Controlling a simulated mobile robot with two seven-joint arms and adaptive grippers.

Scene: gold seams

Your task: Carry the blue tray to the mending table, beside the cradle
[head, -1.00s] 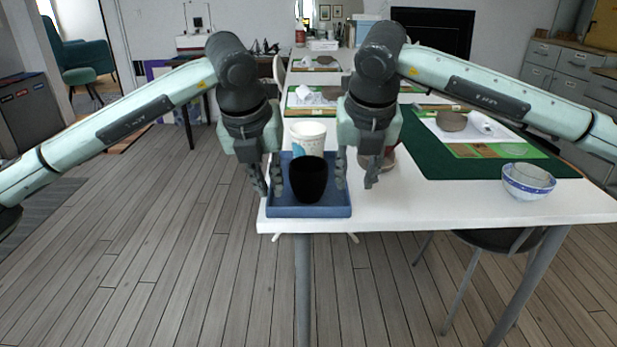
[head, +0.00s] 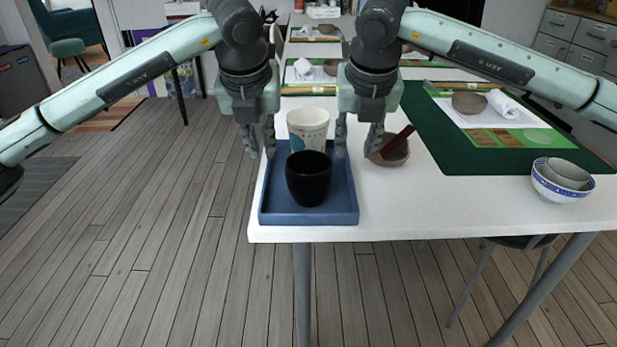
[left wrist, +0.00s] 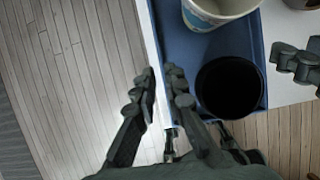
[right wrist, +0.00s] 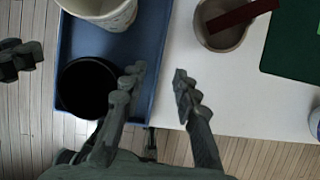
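The blue tray (head: 335,214) lies on the white table's near left corner. It holds a black cup (head: 308,180) and, behind it, a white patterned cup (head: 309,128). My left gripper (head: 260,148) is at the tray's left side; in the left wrist view its open fingers (left wrist: 162,88) are apart, with the tray's left edge running between them. My right gripper (head: 358,148) is at the tray's right side; in the right wrist view its open fingers (right wrist: 158,78) are apart on either side of the right edge. Contact with the tray cannot be told. I cannot identify the cradle.
The white table (head: 420,215) also holds a brown bowl (head: 390,152) with a dark red stick, close right of my right gripper. Stacked bowls (head: 563,180) and a green mat (head: 440,150) are farther right. More tables stand behind. Wooden floor (head: 150,230) is open at left.

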